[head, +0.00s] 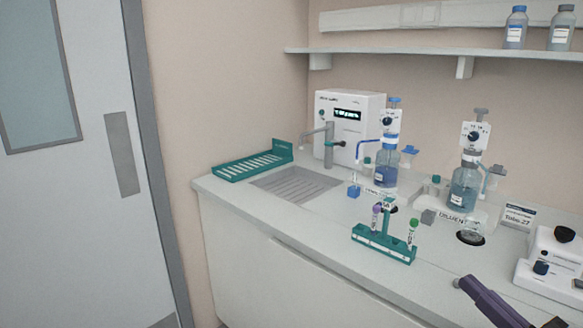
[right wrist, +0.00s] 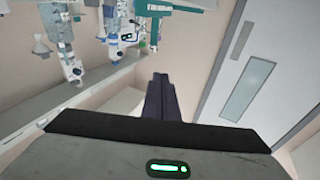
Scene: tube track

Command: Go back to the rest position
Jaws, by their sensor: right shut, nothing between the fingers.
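My right gripper (head: 464,283) comes in at the lower right of the head view, over the counter's front edge. Its dark fingers are together and hold nothing. In the right wrist view the closed fingers (right wrist: 160,78) are in the middle, with free space around them. My left gripper is in neither view. A teal tube rack (head: 372,246) stands on the counter left of the right gripper, clearly apart from it. It holds a purple-capped tube (head: 376,216) and a green-capped tube (head: 412,232), both upright.
The white counter (head: 300,225) carries two dispenser bottles (head: 384,170) (head: 464,190), a white instrument (head: 352,110), a teal drying rack (head: 252,164) and a white device (head: 553,262) near my right gripper. A door (head: 70,200) is at left. Open room lies before the counter.

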